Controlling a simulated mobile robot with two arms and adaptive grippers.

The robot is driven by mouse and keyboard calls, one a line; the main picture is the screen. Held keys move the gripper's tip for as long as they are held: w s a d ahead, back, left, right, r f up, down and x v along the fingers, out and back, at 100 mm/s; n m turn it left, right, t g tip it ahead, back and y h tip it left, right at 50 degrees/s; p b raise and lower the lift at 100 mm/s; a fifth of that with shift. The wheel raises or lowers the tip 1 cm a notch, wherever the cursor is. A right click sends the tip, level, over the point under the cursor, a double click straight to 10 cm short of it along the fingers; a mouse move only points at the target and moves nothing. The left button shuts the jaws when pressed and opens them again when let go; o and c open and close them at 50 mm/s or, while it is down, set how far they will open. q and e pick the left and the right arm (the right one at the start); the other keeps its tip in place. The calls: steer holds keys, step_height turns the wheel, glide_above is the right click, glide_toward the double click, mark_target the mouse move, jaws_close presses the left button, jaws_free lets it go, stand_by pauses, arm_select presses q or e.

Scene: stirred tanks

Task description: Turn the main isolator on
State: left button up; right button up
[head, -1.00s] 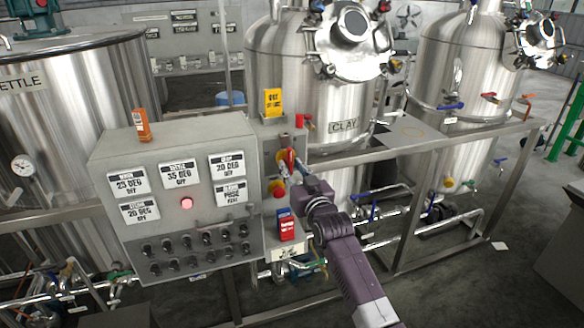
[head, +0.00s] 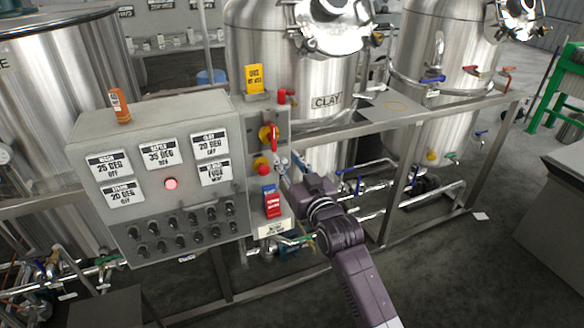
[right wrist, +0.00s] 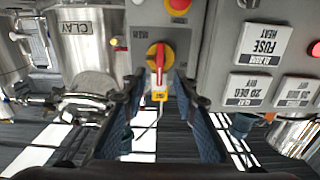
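The main isolator (head: 268,136) is a red handle on a round yellow base, on the narrow grey panel right of the control box. Its handle stands about upright in the head view. In the right wrist view, which is upside down, the isolator (right wrist: 158,60) lies ahead between the fingertips, its red handle vertical with a small yellow part at one end. My right gripper (head: 284,170) is below and right of the handle in the head view. In the right wrist view its fingers (right wrist: 158,92) are spread with nothing gripped. My left gripper is not in view.
A red push-button on yellow (head: 262,168) sits just below the isolator. A red switch (head: 272,204) is lower down. The grey control box (head: 190,188) with labels and knobs is at left. A steel frame rail (head: 400,128) and the CLAY tank (head: 290,70) are behind.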

steer(key=shift+v, duration=1.4)
steer(key=s+d+f+g+h+b, duration=0.1)
steer(key=s+f+g, duration=0.1)
steer(key=f, duration=1)
steer(key=s+d+f+g+h, duration=0.1)
steer(key=d+f+g, duration=0.1)
steer(key=f, duration=1)
steer(key=s+d+f+g, duration=0.1)
steer(key=s+f, duration=0.3)
steer(key=f, duration=0.3)
steer(key=s+d+f+m+g+h+b, duration=0.15)
steer(key=s+f, duration=0.25)
steer(key=f, duration=0.4)
steer(key=s+d+f+n+g, duration=0.1)
steer(key=s+d+f, duration=0.1)
steer(key=s+f, duration=0.35)
steer(key=s+d+f+g+h+b, duration=0.1)
steer(key=s+d+f+g, duration=0.25)
steer(key=s+f, duration=0.95)
steer(key=s+d+f+g+h, duration=0.1)
steer(key=s+d+f+g, duration=0.25)
steer(key=s+f, duration=1)
steer(key=s+d+g, duration=0.1)
steer(key=s+d, duration=0.1)
steer(key=s, duration=0.7)
steer(key=s+d+f, duration=0.1)
steer(key=s, duration=0.7)
steer(key=shift+s+d+g+b, duration=0.35)
steer(key=shift+s+b, duration=0.05)
